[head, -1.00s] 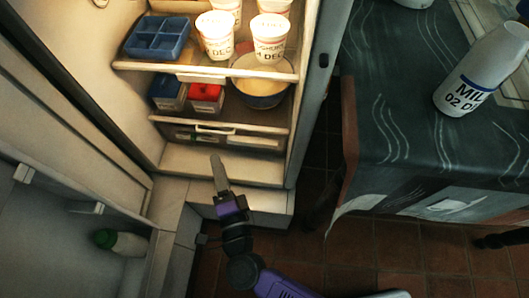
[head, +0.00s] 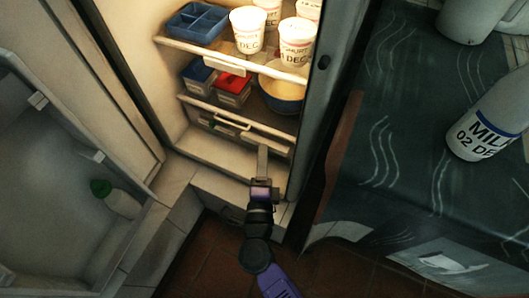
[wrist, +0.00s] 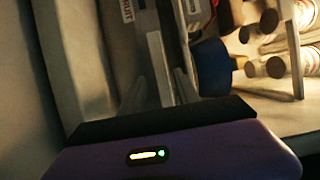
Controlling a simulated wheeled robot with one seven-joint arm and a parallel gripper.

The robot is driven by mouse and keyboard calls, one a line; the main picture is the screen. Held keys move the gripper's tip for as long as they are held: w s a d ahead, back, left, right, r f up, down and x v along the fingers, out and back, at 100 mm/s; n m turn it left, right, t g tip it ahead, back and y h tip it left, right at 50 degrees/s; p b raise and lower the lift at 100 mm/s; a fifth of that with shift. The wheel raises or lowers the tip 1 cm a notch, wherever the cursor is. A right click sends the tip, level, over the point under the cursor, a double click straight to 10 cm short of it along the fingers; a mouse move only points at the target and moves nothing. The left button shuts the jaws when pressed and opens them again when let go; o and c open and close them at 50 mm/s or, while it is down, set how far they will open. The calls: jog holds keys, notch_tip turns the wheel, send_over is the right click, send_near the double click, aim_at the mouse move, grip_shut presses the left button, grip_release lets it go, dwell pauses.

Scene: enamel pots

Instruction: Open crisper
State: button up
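The crisper (head: 218,127) is the low drawer under the bottom shelf of the open fridge. It looks shut, with a pale bar handle (head: 252,128) along its front. My gripper (head: 262,150) points up at the drawer front, just below the handle's right part. In the wrist view the drawer front shows sideways with a label reading FRUIT (wrist: 127,10). Two pale fingertips stand apart there, around the line of a white bar (wrist: 160,65). My gripper (wrist: 160,92) looks open and empty. I cannot tell whether it touches the handle.
Yogurt cups (head: 248,30) and a blue divided tray (head: 196,22) stand on the upper shelf. A blue bowl (head: 285,95) and red-lidded box (head: 231,88) stand below. The open fridge door (head: 60,200) is left. A table (head: 410,150) with a milk bottle (head: 485,130) is right.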

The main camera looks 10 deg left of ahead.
jog(key=shift+w+a+b, duration=0.2)
jog(key=shift+w+b, duration=0.1)
jog(key=shift+w, duration=1)
grip_shut()
jog(key=shift+s+f, duration=0.1)
jog(key=shift+f, duration=0.15)
